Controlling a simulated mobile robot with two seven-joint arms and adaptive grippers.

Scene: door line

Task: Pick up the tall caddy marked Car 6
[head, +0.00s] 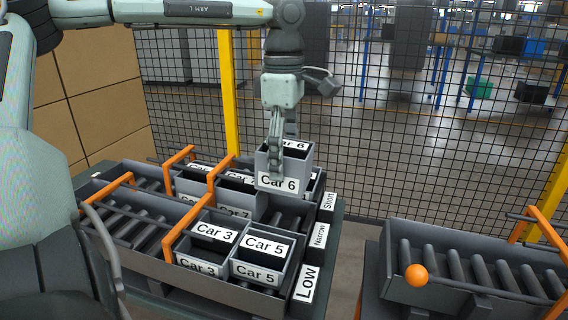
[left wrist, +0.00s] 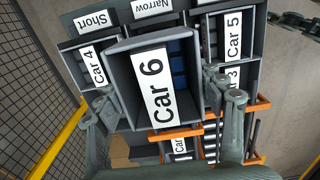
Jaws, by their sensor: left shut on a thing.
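The tall grey caddy marked Car 6 (head: 277,183) stands out above its neighbours at the right end of the middle lane in the head view. It fills the centre of the left wrist view (left wrist: 154,88), with a white label on its near face and an open top. My left gripper (head: 275,145) points down and is shut on this caddy. In the left wrist view its fingers show on either side of the caddy. I cannot tell whether the caddy's bottom is clear of the rollers.
Caddies marked Car 3 (head: 214,232) and Car 5 (head: 262,247) stand in the near lane, marked Low (head: 306,284). A Car 7 caddy (head: 234,212) is just left of Car 6. Orange bars cross the lanes. A second roller rack (head: 470,272) stands right. Wire fence is behind.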

